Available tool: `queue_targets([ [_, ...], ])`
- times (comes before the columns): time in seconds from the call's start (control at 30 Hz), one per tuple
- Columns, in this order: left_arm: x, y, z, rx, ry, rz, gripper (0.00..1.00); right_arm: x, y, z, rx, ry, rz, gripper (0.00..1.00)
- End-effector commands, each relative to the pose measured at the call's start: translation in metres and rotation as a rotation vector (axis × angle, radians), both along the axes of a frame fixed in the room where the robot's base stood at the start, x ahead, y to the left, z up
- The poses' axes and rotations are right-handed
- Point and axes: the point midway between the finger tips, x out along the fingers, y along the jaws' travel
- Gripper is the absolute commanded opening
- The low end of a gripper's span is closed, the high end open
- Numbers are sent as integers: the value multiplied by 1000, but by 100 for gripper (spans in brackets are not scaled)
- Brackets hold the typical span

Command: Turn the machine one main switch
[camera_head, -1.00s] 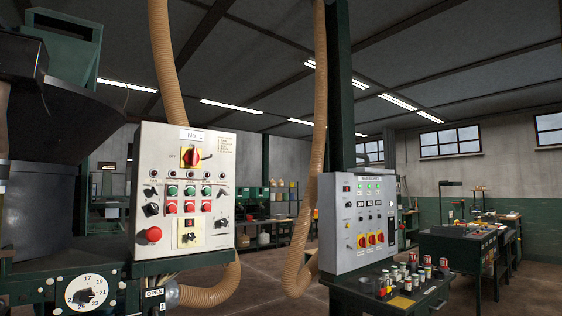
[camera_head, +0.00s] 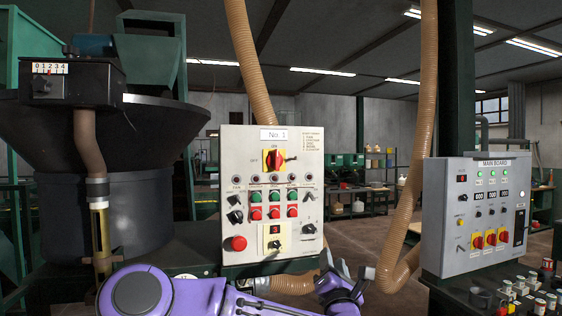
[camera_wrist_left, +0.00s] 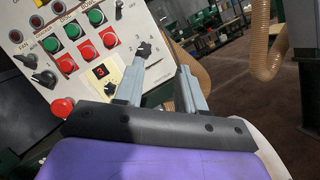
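The white No. 1 control panel (camera_head: 311,183) stands in the middle of the head view. Its main switch (camera_head: 274,159), a red rotary handle on a yellow plate, sits near the top, under the No. 1 label; "OFF" is printed to its left. My left gripper (camera_head: 350,279) is low, by the panel's lower right corner, well below the switch. In the left wrist view my left gripper (camera_wrist_left: 164,62) is open and empty, its two grey fingers apart in front of the panel's lower right part. My right gripper is in neither view.
A red emergency button (camera_head: 236,243), several push buttons and a lower yellow selector (camera_head: 274,236) share the panel. The grey Main Board panel (camera_head: 459,210) stands to the right with its own red-yellow switches. Brown hoses (camera_head: 252,75) hang close behind; a dark hopper (camera_head: 110,190) is at left.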

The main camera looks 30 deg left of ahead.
Motion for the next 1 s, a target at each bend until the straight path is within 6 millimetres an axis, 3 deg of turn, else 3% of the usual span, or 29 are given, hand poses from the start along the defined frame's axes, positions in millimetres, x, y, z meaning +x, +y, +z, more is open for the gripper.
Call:
queue_targets([
  [0.03, -6, 22, 67, -110, -130, 37, 39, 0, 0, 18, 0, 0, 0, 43],
  [0.1, -18, 48, 128, -241, -286, 69, 39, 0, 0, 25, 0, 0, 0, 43],
  [0.2, -35, 74, 181, -367, -436, 97, 39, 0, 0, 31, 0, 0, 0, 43],
  [0.23, -39, 79, 190, -390, -464, 101, 39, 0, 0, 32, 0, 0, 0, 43],
  [0.37, -42, 93, 211, -434, -516, 111, 39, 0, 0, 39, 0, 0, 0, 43],
  [0.67, -4, 137, 239, -429, -511, 113, 39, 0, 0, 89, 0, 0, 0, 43],
  [0.8, 11, 153, 244, -428, -511, 110, 39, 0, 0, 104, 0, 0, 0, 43],
  [1.0, 18, 161, 244, -428, -510, 108, 39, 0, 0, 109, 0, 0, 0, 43],
])
